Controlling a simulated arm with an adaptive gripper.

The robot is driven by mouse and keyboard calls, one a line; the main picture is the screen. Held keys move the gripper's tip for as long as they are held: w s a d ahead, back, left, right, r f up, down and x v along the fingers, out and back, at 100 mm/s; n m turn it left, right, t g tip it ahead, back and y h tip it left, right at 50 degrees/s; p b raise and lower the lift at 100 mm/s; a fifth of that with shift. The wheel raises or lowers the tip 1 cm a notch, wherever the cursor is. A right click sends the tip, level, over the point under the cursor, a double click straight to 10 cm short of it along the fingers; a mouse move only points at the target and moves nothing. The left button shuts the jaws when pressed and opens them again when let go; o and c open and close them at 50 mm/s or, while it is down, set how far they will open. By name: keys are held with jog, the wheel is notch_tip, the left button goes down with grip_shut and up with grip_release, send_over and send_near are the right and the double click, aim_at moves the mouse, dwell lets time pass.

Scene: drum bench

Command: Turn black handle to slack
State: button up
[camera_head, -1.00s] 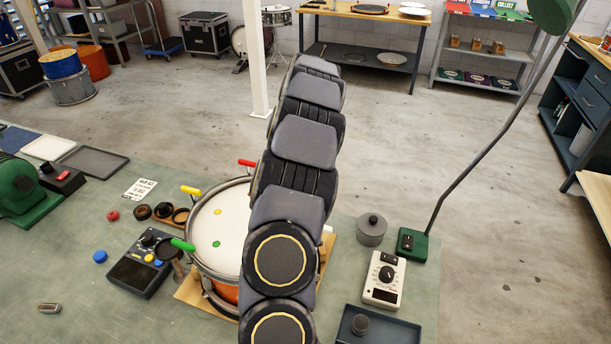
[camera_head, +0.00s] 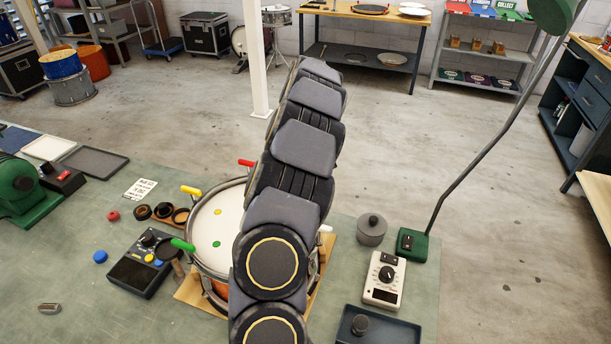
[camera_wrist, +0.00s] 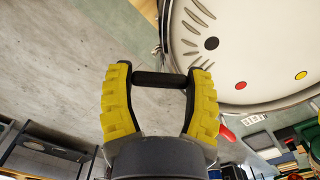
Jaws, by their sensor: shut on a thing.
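The black handle (camera_wrist: 158,79) shows in the wrist view as a short dark bar. My gripper (camera_wrist: 160,74) has its two yellow-padded fingers around it, shut on its two ends. The handle sits beside the rim of the drum. The white drumhead (camera_wrist: 262,38) has black, red and yellow dots and fills the upper right of that view. In the head view the drum (camera_head: 204,232) stands on a wooden board, partly covered by my arm. My gripper and the black handle are hidden behind my arm there.
Around the drum rim, yellow (camera_head: 191,191), red (camera_head: 246,163) and green (camera_head: 183,245) handles stick out. A dark control box (camera_head: 133,275) stands left of the drum.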

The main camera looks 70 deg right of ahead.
jog(key=n, duration=0.4)
jog(key=shift+n, duration=2.2)
jog(key=o, duration=1.1)
jog(key=shift+r, duration=0.1)
jog(key=shift+r, duration=5.95)
